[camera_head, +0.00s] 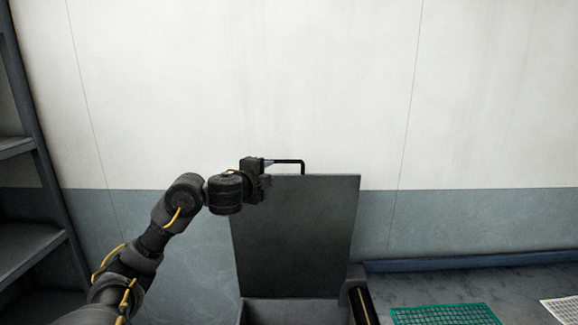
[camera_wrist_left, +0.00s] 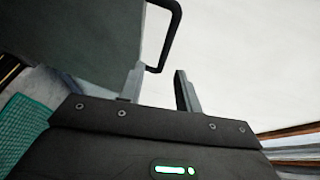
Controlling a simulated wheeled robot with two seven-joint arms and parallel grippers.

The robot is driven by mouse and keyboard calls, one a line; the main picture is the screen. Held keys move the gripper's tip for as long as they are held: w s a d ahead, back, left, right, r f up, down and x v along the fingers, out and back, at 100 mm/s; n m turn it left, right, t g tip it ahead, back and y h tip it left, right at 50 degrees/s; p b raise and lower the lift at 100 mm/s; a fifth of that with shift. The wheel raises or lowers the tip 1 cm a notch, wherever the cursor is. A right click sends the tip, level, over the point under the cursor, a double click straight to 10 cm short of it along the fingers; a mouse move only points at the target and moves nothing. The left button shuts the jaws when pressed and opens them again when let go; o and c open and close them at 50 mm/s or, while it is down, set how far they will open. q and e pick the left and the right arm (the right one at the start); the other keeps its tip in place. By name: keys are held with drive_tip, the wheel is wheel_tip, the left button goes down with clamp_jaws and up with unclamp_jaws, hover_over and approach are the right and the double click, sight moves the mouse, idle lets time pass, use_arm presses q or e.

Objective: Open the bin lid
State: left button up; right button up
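The bin lid (camera_head: 300,235) is a dark grey panel standing raised, nearly upright, above the bin (camera_head: 290,312) in the head view. A black bar handle (camera_head: 303,166) sticks out at the lid's top edge. My left gripper (camera_head: 270,163) is at the lid's top left, beside the handle. In the left wrist view, the fingers of my left gripper (camera_wrist_left: 158,88) stand apart, with the corner of the handle (camera_wrist_left: 172,40) near the gap between them. The lid (camera_wrist_left: 85,35) fills the upper left there. My right gripper is not in view.
A dark shelf rack (camera_head: 30,240) stands at the left. A pale wall with a blue-grey lower band is behind the bin. A green mesh mat (camera_head: 445,314) and a white mesh piece (camera_head: 562,308) lie on the floor at the right.

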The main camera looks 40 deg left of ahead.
sight(282, 162)
use_arm(q)
drive_tip(key=x, duration=0.6)
drive_tip(key=r+x, duration=0.1)
drive_tip(key=x, duration=0.2)
drive_tip(key=shift+w, duration=0.3)
drive_tip(key=shift+w+a+f+p, duration=0.2)
drive_tip(key=shift+w+p, duration=0.1)
drive_tip(key=shift+w, duration=0.2)
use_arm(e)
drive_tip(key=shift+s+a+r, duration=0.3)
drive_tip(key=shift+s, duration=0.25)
use_arm(q)
clamp_jaws()
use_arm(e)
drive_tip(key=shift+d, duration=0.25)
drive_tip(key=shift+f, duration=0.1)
